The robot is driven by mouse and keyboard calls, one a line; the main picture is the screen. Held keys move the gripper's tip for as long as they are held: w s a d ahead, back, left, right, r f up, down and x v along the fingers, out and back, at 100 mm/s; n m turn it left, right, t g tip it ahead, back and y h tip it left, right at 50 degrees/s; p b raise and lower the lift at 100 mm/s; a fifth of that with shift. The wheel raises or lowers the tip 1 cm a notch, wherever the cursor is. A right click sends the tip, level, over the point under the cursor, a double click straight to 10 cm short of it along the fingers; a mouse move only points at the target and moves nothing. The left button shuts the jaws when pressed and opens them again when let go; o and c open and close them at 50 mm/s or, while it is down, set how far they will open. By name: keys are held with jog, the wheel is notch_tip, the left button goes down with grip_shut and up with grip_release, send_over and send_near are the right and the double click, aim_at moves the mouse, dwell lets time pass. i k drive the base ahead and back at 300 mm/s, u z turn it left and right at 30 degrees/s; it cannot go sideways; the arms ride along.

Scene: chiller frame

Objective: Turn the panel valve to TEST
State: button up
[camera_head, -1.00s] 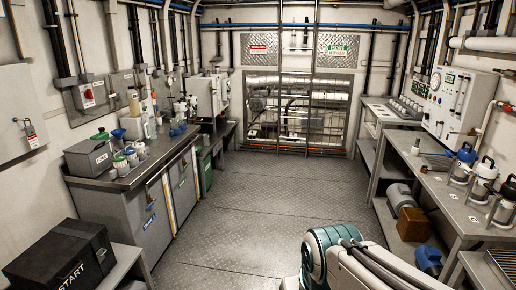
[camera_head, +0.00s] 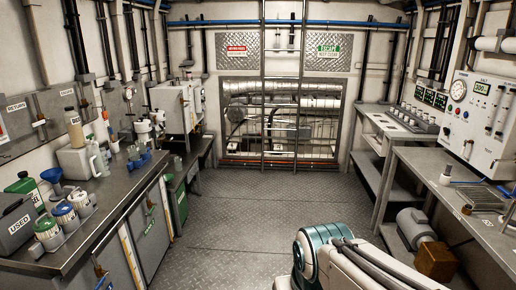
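A white control panel (camera_head: 478,130) is on the right wall above the right bench. Part of my own arm, white and teal, shows at the bottom, right of centre. My gripper is out of view, so I cannot see whether it is open or shut.
The right bench (camera_head: 440,190) runs below the panel, with a motor (camera_head: 414,228) and a brown box (camera_head: 436,262) underneath. The left counter (camera_head: 125,195) holds bottles and containers. The plate floor (camera_head: 255,215) between is clear up to a ladder (camera_head: 283,120) at the back.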

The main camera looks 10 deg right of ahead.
aim_at(464, 148)
jog(key=z, duration=0.3)
jog(key=i, duration=1.55)
jog(key=z, duration=1.2)
jog(key=i, duration=1.6)
jog(key=z, duration=1)
jog(key=i, duration=0.3)
